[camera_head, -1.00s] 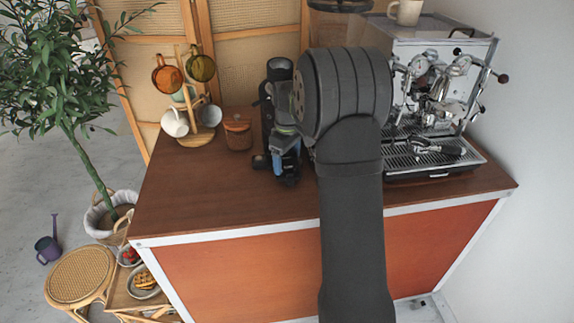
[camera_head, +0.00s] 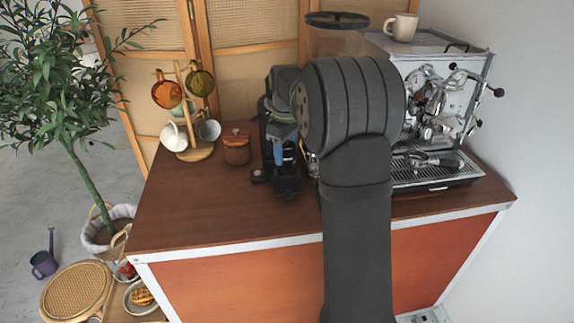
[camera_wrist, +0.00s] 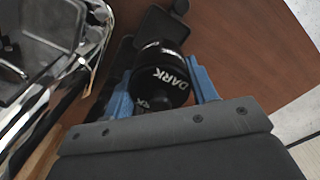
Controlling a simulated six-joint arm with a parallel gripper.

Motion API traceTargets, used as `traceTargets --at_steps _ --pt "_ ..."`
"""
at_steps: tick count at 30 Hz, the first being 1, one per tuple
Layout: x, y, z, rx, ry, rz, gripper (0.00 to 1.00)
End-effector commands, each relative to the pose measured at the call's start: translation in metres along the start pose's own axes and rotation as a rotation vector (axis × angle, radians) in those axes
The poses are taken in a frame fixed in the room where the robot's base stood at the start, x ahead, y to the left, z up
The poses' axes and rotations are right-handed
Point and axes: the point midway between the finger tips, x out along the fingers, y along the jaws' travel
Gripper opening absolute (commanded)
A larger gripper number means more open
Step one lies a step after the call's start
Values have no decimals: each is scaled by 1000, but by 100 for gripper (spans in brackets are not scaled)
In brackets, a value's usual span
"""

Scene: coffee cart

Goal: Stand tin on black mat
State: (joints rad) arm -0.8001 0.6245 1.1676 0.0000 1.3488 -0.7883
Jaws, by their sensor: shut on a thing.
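A black tin with white "DARK" lettering (camera_wrist: 165,80) sits between the blue fingers of my gripper (camera_wrist: 163,86) in the wrist view. The gripper is shut on it. In the head view my gripper (camera_head: 279,150) is in front of the tall black grinder, left of my dark arm. The tin cannot be made out there. A dark flat piece (camera_wrist: 158,30) lies on the counter beyond the tin in the wrist view. I cannot tell for certain whether it is the black mat. I cannot tell whether the tin touches anything below.
The brown counter (camera_head: 190,220) is clear at front left. A wooden-lidded jar (camera_head: 237,150) and a mug tree (camera_head: 195,150) stand left of the gripper. The espresso machine (camera_head: 440,105) stands right, with a cup (camera_head: 402,27) on top.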

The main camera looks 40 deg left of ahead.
Motion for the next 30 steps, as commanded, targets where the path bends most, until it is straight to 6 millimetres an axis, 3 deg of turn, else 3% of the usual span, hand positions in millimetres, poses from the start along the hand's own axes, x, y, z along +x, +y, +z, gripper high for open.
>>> traceTargets --at_steps 4,8,14,21,27,30 --pt "-17 5 13 4 1 1 26" --pt "-21 16 52 10 0 0 26" --pt "-21 27 137 18 0 -1 26" --pt "-17 21 230 22 1 0 26" --pt "-13 13 266 19 1 0 26" --pt "-8 10 266 15 0 -2 26"
